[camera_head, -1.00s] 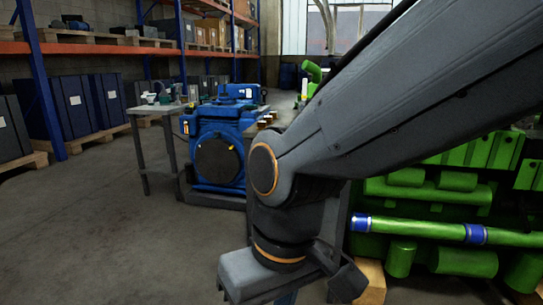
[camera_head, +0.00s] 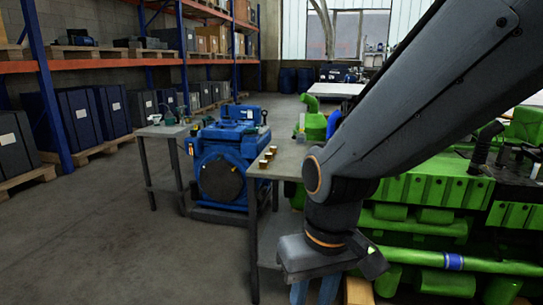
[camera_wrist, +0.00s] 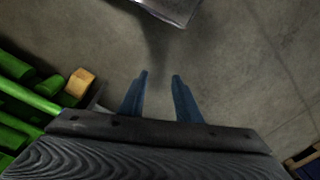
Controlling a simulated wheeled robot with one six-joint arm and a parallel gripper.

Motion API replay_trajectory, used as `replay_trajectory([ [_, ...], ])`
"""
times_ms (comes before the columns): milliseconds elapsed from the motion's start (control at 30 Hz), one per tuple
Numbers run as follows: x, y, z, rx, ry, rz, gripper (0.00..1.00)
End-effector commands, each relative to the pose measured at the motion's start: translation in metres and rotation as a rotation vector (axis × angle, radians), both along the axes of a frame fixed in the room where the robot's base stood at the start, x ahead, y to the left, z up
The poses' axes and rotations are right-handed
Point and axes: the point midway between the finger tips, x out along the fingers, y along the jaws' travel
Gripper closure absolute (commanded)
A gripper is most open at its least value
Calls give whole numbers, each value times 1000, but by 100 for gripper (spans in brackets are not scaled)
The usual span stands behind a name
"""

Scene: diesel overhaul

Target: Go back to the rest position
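My gripper (camera_wrist: 159,76) shows in the wrist view as two blue fingers, spread apart with only bare floor between them. In the head view my gripper (camera_head: 313,292) hangs at the bottom edge below the grey wrist, with the fingertips cut off by the frame. My grey arm reaches down from the upper right. The gripper is near the front of a metal table, beside a green engine (camera_head: 430,192). It holds nothing that I can see.
The metal table (camera_head: 283,160) bears several small brass-coloured parts. A blue machine (camera_head: 222,170) and a small side table (camera_head: 160,131) stand to its left. Shelving (camera_head: 110,52) with dark crates lines the left wall. The concrete floor (camera_head: 110,240) at the front left is clear.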

Motion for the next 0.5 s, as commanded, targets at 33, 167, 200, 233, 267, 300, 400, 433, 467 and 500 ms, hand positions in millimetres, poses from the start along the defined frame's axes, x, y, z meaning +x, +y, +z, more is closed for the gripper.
replay_trajectory([
  [33,-2,-7,17,-5,3,-21,70],
  [167,-2,-24,40,-15,6,-68,70],
  [200,-2,-30,47,-19,8,-82,70],
  [233,-3,-34,52,-23,10,-92,70],
  [267,-3,-38,57,-25,11,-103,70],
  [300,-4,-43,64,-28,12,-117,70],
  [400,-5,-57,82,-36,15,-152,70],
  [433,-6,-61,87,-38,17,-163,70],
  [467,-7,-65,92,-40,18,-173,70],
  [500,-8,-71,99,-43,19,-188,70],
])
